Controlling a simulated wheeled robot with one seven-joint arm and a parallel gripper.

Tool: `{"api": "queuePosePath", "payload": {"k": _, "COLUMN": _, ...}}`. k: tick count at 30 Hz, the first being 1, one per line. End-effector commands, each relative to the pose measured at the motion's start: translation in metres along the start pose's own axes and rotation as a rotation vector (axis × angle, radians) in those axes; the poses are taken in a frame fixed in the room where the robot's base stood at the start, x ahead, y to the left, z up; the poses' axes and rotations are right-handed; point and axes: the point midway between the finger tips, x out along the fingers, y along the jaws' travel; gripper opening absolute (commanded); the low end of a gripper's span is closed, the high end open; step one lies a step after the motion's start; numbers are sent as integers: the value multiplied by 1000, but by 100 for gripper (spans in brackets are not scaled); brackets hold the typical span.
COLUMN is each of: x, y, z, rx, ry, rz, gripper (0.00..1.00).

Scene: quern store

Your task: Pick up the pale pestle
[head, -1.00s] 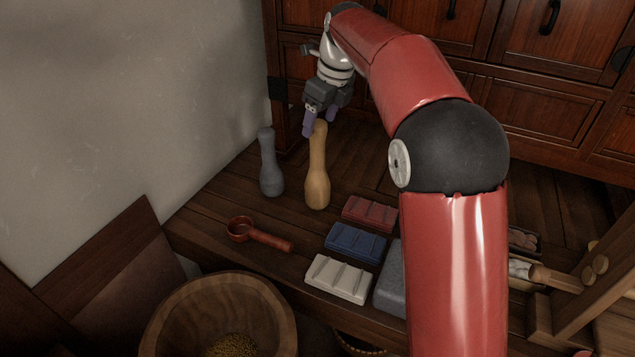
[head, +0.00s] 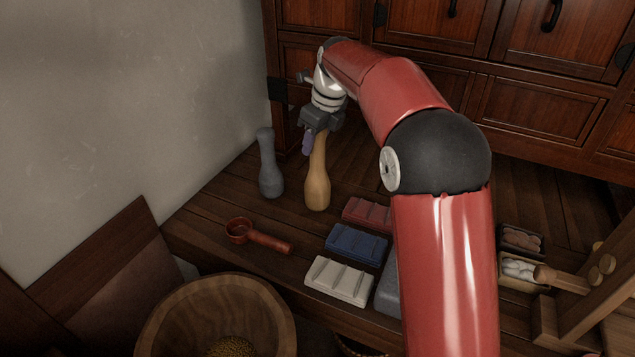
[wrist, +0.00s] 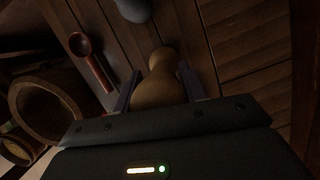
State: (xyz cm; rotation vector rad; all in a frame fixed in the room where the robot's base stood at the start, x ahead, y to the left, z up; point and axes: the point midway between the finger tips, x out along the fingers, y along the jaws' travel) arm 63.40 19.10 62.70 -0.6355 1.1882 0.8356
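The pale pestle (head: 317,182) is a tan wooden, bottle-shaped piece standing upright on the dark plank bench. In the wrist view its rounded top (wrist: 158,93) lies between the two purple fingers. My gripper (head: 313,143) is lowered over the pestle's upper end from above, with one finger seen left of it in the head view and the other hidden. In the wrist view my gripper (wrist: 160,88) is spread, with a finger on each side of the pestle; contact is not clear. A grey pestle (head: 270,165) stands upright just to the left.
A red scoop (head: 262,238) lies in front. Red (head: 368,213), blue (head: 356,243) and white (head: 338,281) ridged blocks lie front right. A wooden bowl (head: 160,325) with grain is at the front. A cabinet (head: 535,105) stands behind, a wall at left.

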Motion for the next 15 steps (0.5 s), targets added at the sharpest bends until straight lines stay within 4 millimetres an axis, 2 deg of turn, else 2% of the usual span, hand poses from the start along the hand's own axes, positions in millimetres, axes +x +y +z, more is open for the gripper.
{"api": "queuePosePath", "payload": {"k": 1, "x": 0, "y": 0, "z": 0, "rx": 0, "ry": 0, "rz": 0, "gripper": 35}}
{"api": "queuePosePath", "payload": {"k": 7, "x": 0, "y": 0, "z": 0, "rx": 0, "ry": 0, "rz": 0, "gripper": 9}}
{"api": "queuePosePath", "payload": {"k": 15, "x": -3, "y": 0, "z": 1, "rx": -1, "ry": -3, "rz": -2, "gripper": 9}}
